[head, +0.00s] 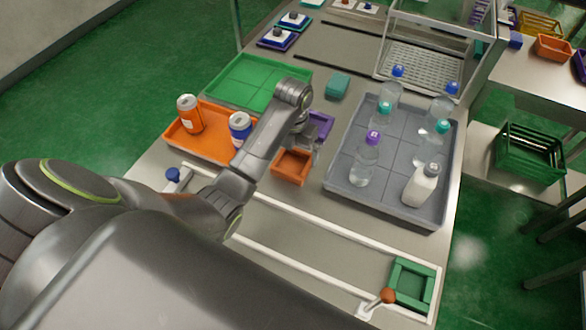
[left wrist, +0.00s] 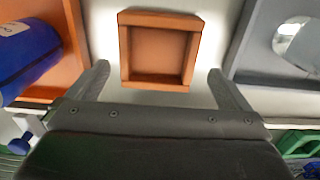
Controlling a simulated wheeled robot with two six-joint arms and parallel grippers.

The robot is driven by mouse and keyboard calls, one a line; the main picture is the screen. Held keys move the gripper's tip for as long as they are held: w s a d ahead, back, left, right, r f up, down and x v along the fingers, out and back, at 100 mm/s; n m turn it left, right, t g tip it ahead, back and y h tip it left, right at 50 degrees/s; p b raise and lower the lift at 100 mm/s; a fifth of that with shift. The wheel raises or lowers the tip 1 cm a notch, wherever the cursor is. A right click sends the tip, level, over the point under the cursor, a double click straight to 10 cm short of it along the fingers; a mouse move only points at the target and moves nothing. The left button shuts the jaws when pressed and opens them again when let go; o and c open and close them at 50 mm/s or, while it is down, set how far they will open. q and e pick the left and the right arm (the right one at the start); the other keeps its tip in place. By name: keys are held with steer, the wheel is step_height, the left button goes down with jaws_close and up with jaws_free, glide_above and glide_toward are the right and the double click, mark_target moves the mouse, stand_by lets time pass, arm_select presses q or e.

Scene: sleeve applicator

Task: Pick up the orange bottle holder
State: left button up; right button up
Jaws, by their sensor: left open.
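The orange bottle holder (head: 291,167) is a small square open tray on the grey table, between the orange tray and the grey tray. In the left wrist view the holder (left wrist: 159,52) lies ahead, between the lines of the two fingers and beyond their tips. My left gripper (head: 305,148) hangs above and beside the holder in the head view. In the left wrist view its fingers (left wrist: 159,82) are spread wide and nothing is held. My right gripper does not show.
A purple holder (head: 320,125) sits just behind the orange one. A grey tray (head: 341,178) with several bottles is right. A green holder (head: 411,283) is at front right, inside a white-railed track.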

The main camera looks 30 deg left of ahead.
mark_target(293, 165)
arm_select(q)
steer(key=shift+w+a+f+p, duration=0.1)
steer(key=shift+f+p, duration=0.2)
steer(key=shift+f, duration=1)
steer(key=shift+a+f+p, duration=0.1)
steer(key=shift+f+p, duration=0.15)
steer(key=shift+f, duration=1.05)
steer(key=c, duration=0.8)
steer(key=shift+c, duration=0.2)
steer(key=shift+r, duration=0.15)
